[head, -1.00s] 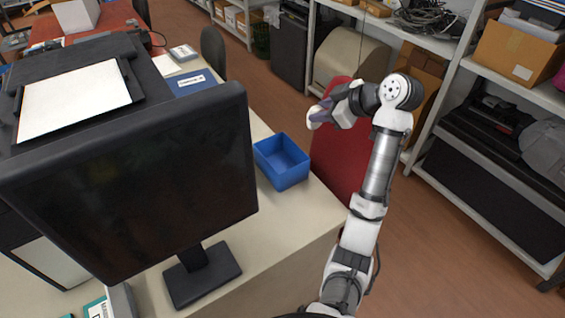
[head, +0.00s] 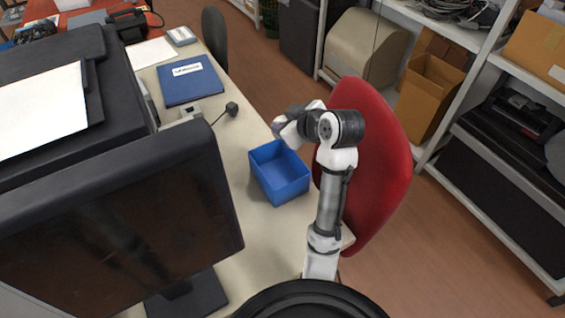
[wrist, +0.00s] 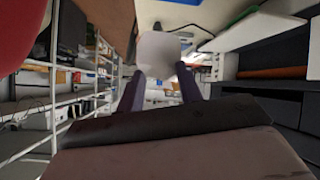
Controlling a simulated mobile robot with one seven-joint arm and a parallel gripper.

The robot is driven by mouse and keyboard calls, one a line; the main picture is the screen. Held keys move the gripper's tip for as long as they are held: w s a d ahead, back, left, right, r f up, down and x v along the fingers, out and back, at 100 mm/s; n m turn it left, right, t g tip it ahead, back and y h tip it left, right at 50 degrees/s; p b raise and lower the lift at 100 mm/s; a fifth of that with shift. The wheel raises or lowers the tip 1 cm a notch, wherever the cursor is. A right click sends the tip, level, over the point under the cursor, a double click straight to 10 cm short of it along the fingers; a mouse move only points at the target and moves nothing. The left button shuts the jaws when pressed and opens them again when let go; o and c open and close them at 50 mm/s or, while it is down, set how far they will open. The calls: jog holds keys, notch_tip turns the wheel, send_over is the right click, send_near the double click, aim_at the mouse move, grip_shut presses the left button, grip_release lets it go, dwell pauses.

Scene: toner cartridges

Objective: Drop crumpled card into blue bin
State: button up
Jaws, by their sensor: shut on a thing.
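The blue bin (head: 290,191) stands upright on the desk, and the part of its inside that shows looks empty. My gripper (head: 282,125) is over the bin's far edge, above the desk. In the wrist view my gripper (wrist: 161,78) has its two dark fingers on either side of a pale, whitish piece, the crumpled card (wrist: 158,48), and is shut on it. In the head view the card is hardly visible behind the fingers. A small blue patch shows at the top edge of the wrist view; I cannot tell what it is.
A black monitor (head: 120,225) stands left of the bin. A blue binder (head: 190,82) and a small dark object on a cable (head: 231,109) lie farther back on the desk (head: 250,240). A red chair (head: 375,165) is right of the bin, with shelves (head: 485,75) beyond.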

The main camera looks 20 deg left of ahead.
notch_tip(320, 180, down, 6)
jog(key=b, duration=0.5)
jog(key=shift+s+r, duration=0.1)
jog(key=o, duration=1)
jog(key=shift+v, duration=6.95)
